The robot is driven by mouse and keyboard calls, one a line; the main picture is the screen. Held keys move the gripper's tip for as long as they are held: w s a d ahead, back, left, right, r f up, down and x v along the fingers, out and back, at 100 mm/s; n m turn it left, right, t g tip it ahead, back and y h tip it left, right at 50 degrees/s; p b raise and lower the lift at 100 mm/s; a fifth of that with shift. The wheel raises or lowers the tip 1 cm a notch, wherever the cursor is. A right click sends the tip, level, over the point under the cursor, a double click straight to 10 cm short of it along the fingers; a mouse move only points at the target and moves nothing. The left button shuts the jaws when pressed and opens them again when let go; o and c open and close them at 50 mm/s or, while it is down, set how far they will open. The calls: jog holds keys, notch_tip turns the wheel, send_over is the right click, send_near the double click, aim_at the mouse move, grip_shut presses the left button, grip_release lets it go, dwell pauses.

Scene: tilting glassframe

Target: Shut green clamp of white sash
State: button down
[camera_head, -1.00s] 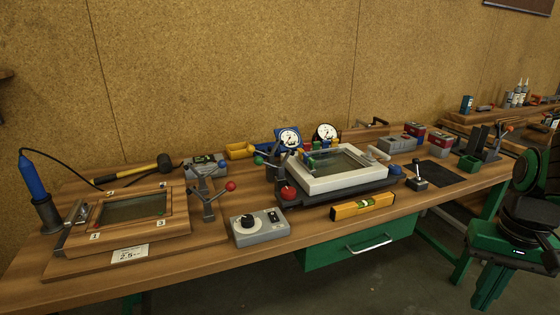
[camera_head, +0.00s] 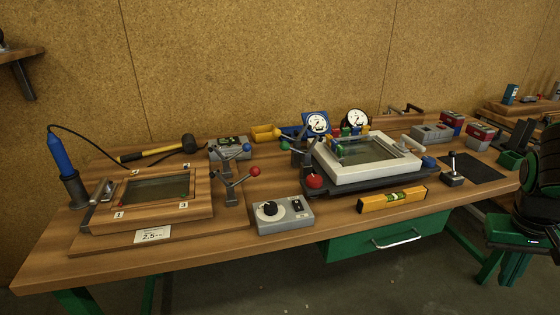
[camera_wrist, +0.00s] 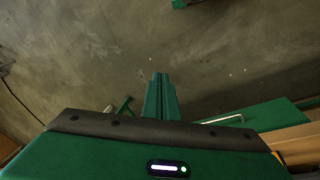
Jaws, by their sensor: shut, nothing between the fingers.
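The white sash (camera_head: 386,172) is a pale frame around a glass pane, tilted on a dark base on the workbench. Several small coloured clamp parts stand along its far left side, among them a green one (camera_head: 345,131). It is too small to tell whether that clamp is open or shut. In the wrist view my gripper (camera_wrist: 161,76) has its green fingers together, with nothing between them. It points at the grey floor in front of the bench, well away from the sash. The sash is not in the wrist view.
A wooden frame (camera_head: 122,205) lies at the left of the bench (camera_head: 110,265). Ball-knob levers (camera_head: 232,185), a grey control box (camera_head: 284,215) and a yellow level (camera_head: 393,199) stand around the sash. A green drawer (camera_head: 350,243) hangs below the bench top.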

jog(key=w+d+f+n+t+h, duration=0.1)
jog(key=w+n+h, duration=0.2)
jog(key=w, duration=0.3)
jog(key=w+d+n+t+h, duration=0.2)
jog(key=w, duration=0.5)
jog(key=w+a+r+n+t+h, duration=0.35)
jog(key=w+a+n+t, duration=0.5)
jog(key=w, duration=0.45)
jog(key=w+a+r+n+t+y, duration=0.25)
jog(key=a+n, duration=0.35)
jog(key=a, duration=0.4)
jog(key=w+a+r+n+t+y, duration=0.1)
jog(key=w+a+n+t+y, duration=0.3)
jog(key=a, duration=0.5)
jog(key=s+a+n+y, duration=0.1)
jog(key=a+n+y, duration=0.2)
jog(key=a, duration=0.3)
jog(key=s+a+f+n+y, duration=0.1)
jog(key=a+n+y, duration=0.2)
jog(key=a, duration=0.4)
jog(key=s+a+f+n+y, duration=0.1)
jog(key=s+a+n+y, duration=0.1)
jog(key=a+n, duration=0.3)
jog(key=shift+a+f+n+y, duration=0.15)
jog(key=shift+a+n+y, duration=0.2)
jog(key=shift+a+y, duration=0.25)
